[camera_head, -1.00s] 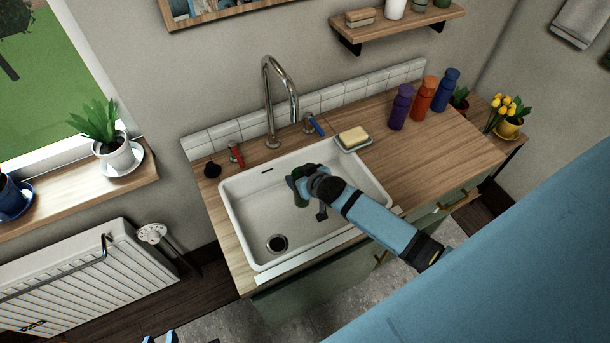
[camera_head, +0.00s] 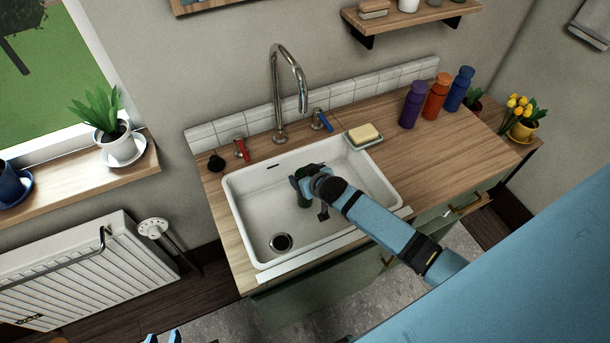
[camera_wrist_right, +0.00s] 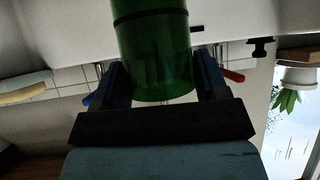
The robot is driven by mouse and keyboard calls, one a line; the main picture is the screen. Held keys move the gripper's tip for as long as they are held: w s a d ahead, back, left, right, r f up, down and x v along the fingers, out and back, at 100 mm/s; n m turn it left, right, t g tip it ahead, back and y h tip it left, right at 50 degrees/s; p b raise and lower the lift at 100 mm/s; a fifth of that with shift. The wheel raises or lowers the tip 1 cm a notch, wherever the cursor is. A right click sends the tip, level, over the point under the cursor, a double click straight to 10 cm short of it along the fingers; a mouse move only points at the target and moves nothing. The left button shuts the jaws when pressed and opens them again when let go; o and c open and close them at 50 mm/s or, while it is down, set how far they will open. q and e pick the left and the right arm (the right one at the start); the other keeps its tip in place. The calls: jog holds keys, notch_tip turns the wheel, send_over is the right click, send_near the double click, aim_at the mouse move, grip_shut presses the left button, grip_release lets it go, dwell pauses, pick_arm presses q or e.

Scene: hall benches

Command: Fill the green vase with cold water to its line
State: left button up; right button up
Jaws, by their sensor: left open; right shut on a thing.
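The green vase (camera_wrist_right: 155,55) is between the fingers of my right gripper (camera_wrist_right: 155,90) in the right wrist view. A dark line circles it near the top of that picture. In the head view my right gripper (camera_head: 303,183) holds the vase (camera_head: 304,199) over the white sink (camera_head: 247,228), mostly hidden by the gripper. The tap (camera_head: 276,95) arches above and behind; no water stream shows. A red lever (camera_head: 241,149) is left of it, a blue lever (camera_head: 321,120) right. My left gripper (camera_head: 164,338) is open at the bottom edge. The water level inside the vase is hidden.
A soap dish (camera_head: 364,137) sits at the sink's right back corner. Purple (camera_head: 412,107), orange (camera_head: 437,98) and blue (camera_head: 459,90) bottles stand on the right counter. A black stopper (camera_head: 216,163) lies left of the red lever.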

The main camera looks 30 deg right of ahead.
pick_arm(q)
jog(key=shift+f, duration=0.1)
pick_arm(e)
jog(key=shift+f, duration=0.15)
pick_arm(q)
jog(key=shift+a, duration=0.1)
pick_arm(e)
jog(key=o, duration=1.4)
jog(key=shift+s, duration=0.1)
pick_arm(q)
jog(key=shift+f+b, duration=0.35)
jog(key=shift+b, duration=0.1)
pick_arm(e)
jog(key=v, duration=1.3)
jog(key=shift+s+r, duration=0.2)
jog(key=shift+r, duration=0.05)
pick_arm(q)
jog(key=shift+s, duration=0.1)
pick_arm(e)
jog(key=shift+s, duration=0.1)
